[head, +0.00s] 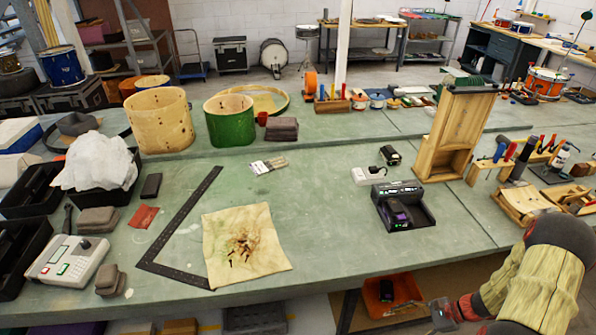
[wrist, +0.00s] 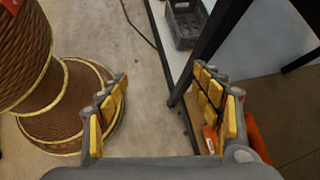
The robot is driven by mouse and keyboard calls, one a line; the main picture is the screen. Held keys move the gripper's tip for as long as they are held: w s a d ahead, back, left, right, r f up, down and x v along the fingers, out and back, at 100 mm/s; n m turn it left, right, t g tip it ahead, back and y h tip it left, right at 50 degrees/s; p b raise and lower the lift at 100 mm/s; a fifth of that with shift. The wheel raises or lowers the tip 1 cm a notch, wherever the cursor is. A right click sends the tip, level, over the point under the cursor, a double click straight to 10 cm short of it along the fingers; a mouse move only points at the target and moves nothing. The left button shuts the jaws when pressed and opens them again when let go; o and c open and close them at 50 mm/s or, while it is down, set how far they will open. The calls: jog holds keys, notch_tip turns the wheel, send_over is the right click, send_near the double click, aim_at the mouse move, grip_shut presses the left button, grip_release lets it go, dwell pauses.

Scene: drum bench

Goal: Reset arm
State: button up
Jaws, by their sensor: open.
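My gripper (head: 446,314) is low at the bottom right of the head view, in front of the bench's front edge and below its top. In the wrist view my gripper (wrist: 165,100) is open, with yellow-padded fingers spread apart. Nothing is between the fingers; the floor and a dark bench leg show past them. My arm comes in from the lower right corner of the head view.
The green bench (head: 330,210) holds a tan cloth (head: 245,243), a black square (head: 180,235), a charger (head: 403,207) and a wooden frame (head: 457,135). An orange tray (head: 393,296) sits below the bench. A grey crate (wrist: 187,23) shows in the wrist view.

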jog(key=s+a+r+n+t+h+b, duration=0.1)
jog(key=s+a+r+n+h, duration=0.2)
jog(key=r, duration=1)
jog(key=s+a+r+n+t+h+b, duration=0.1)
jog(key=s+a+r+n+h+b, duration=0.1)
jog(key=s+a+r+n, duration=0.3)
jog(key=s+a+r+n+t+h+b, duration=0.1)
jog(key=s+a+r+n+h, duration=0.3)
jog(key=a+r+n, duration=0.7)
notch_tip(320, 180, up, 11)
jog(key=shift+a+r+h+b, duration=0.15)
jog(key=shift+h+b, duration=0.15)
jog(key=shift+b, duration=0.45)
jog(key=shift+s, duration=0.15)
